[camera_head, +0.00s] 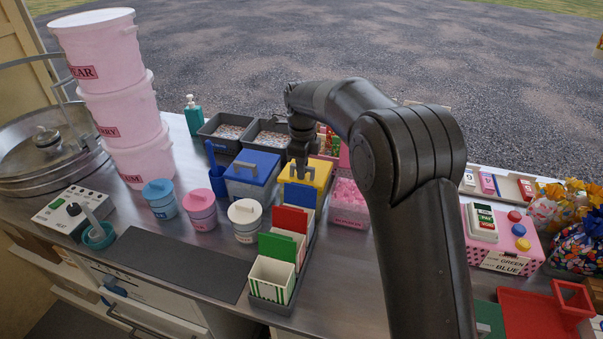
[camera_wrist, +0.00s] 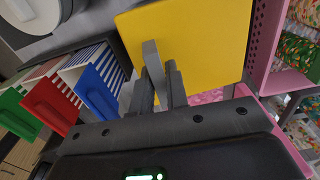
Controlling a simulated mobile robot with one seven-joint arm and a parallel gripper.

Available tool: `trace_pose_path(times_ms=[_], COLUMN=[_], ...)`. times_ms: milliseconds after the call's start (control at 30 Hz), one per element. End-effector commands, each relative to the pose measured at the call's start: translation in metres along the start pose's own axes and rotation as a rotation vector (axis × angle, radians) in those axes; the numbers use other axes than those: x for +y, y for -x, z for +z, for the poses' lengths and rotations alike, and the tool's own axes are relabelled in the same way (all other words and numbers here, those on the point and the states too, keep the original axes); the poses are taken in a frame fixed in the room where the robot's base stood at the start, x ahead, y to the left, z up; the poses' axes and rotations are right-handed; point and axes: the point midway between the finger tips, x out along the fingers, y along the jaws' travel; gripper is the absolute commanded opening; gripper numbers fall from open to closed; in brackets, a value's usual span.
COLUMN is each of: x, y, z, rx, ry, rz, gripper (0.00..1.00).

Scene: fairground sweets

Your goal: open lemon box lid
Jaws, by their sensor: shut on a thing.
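The lemon box is the one with the yellow lid (camera_head: 316,172), which lies behind the striped paper bags. The same yellow lid (camera_wrist: 190,45) fills the upper middle of the wrist view. A grey upright handle (camera_wrist: 153,60) stands on the lid. My gripper (camera_head: 298,170) is over the lid from above, and in the wrist view its fingers (camera_wrist: 161,85) are shut on the handle. The lid appears to lie flat on the box. The box's walls are mostly hidden by the lid, the bags and my arm.
A blue-lidded box (camera_head: 253,166) stands just left of the lemon box. A pink tub (camera_head: 349,207) stands close on its right. Striped bags with green, red and blue flaps (camera_head: 273,278) stand in front. Grey trays (camera_head: 226,132) lie behind. The dark mat (camera_head: 185,260) is clear.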

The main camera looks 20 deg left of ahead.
Motion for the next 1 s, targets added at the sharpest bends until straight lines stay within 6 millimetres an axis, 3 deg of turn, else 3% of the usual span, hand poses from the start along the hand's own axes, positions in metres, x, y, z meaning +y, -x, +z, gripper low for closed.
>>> trace_pose_path(times_ms=[767, 1000], x=[-0.039, -0.06], y=[0.038, 0.048], z=[-0.001, -0.001], rx=[0.001, 0.002], ry=[-0.003, -0.003], rz=[-0.003, -0.004], gripper=[0.08, 0.09])
